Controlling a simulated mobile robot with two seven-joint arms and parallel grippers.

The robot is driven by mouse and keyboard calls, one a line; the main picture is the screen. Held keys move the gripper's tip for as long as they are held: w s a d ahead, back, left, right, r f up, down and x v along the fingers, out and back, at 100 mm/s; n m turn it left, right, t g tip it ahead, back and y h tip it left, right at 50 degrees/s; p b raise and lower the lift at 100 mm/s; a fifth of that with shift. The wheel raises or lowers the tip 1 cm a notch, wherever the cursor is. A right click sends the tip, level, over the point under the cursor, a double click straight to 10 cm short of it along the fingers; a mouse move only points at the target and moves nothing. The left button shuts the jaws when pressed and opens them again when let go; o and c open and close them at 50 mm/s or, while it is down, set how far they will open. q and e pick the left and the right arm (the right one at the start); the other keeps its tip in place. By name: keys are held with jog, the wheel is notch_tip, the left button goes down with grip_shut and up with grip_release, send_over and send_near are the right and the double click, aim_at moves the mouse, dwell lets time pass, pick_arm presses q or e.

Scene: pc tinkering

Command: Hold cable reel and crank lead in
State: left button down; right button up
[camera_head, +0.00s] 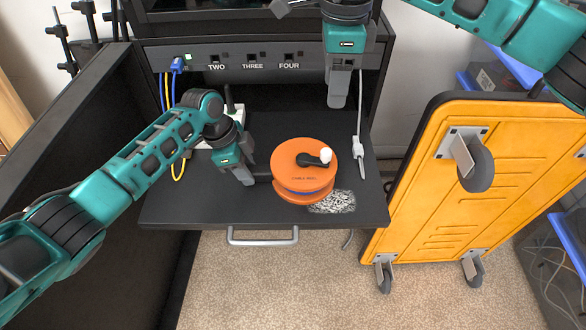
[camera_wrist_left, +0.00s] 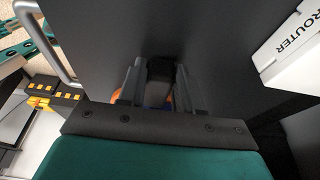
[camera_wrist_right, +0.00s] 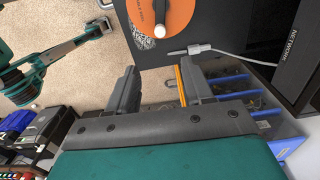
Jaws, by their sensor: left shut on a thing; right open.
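The orange cable reel (camera_head: 290,165) sits on the black pull-out shelf (camera_head: 190,208), with a black crank arm (camera_head: 312,160) ending in a white knob (camera_head: 326,155) on top. My left gripper (camera_head: 250,178) is shut on the reel's black side handle (camera_wrist_left: 160,70). A white-grey lead (camera_head: 360,125) hangs at the shelf's right side and ends in a connector (camera_head: 359,148), which also shows in the right wrist view (camera_wrist_right: 196,49). My right gripper (camera_head: 339,100) is open and empty above the back right of the shelf. The reel also shows in the right wrist view (camera_wrist_right: 165,22).
A panel with ports labelled TWO, THREE and FOUR (camera_head: 252,57) stands behind the shelf, with a blue plug (camera_head: 177,65) at its left. A white router (camera_wrist_left: 290,50) lies behind my left gripper.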

pick_arm(q)
jog(key=shift+s+a+f, duration=0.1)
jog(key=shift+f, duration=0.05)
pick_arm(e)
jog(key=shift+r, duration=0.75)
pick_arm(q)
jog(key=c, duration=0.7)
grip_release()
jog(key=v, duration=1.2)
pick_arm(e)
jog(key=shift+f, duration=0.1)
